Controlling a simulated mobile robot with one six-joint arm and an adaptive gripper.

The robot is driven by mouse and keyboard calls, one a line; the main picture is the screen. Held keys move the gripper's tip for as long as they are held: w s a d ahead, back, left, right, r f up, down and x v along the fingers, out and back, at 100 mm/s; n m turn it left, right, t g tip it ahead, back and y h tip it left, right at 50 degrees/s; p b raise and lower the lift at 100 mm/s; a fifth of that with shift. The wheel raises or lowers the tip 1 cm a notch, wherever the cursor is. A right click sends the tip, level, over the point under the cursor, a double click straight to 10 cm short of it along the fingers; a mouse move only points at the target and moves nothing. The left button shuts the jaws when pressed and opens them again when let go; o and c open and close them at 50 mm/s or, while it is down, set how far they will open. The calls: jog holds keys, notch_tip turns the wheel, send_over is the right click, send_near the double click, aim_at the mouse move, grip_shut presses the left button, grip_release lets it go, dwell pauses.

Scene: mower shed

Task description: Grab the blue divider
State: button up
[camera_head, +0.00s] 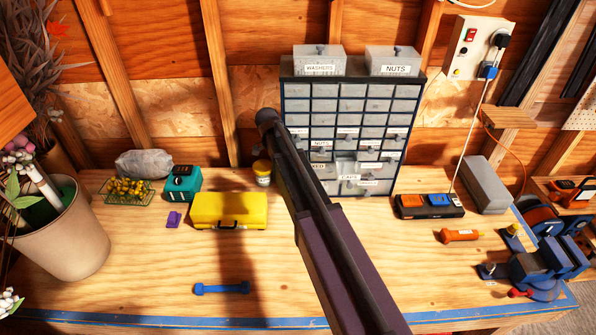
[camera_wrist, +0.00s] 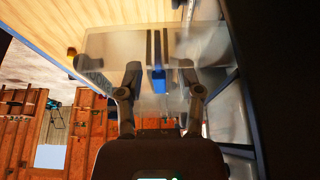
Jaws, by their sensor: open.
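In the wrist view, my gripper (camera_wrist: 162,85) is open, with one dark finger on each side of a small blue piece (camera_wrist: 159,78), which looks like the blue divider. The piece stands between the fingertips, with a gap on both sides. It is at a translucent drawer or bin (camera_wrist: 110,50), where two dark upright strips also show. Whether the fingers touch the bin wall cannot be told. In the head view the divider cannot be made out, and my gripper is hidden by my arm.
The drawer cabinet (camera_head: 296,105) stands at the back of the bench, with the washers bin (camera_head: 319,67) and nuts bin (camera_head: 394,68) on top. A yellow case (camera_head: 229,209), a blue tool (camera_head: 222,288) and an orange torch (camera_head: 459,236) lie on the bench. Its front left is mostly clear.

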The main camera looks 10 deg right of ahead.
jog(key=shift+b+x, duration=0.5)
jog(key=shift+x, duration=0.35)
grip_shut()
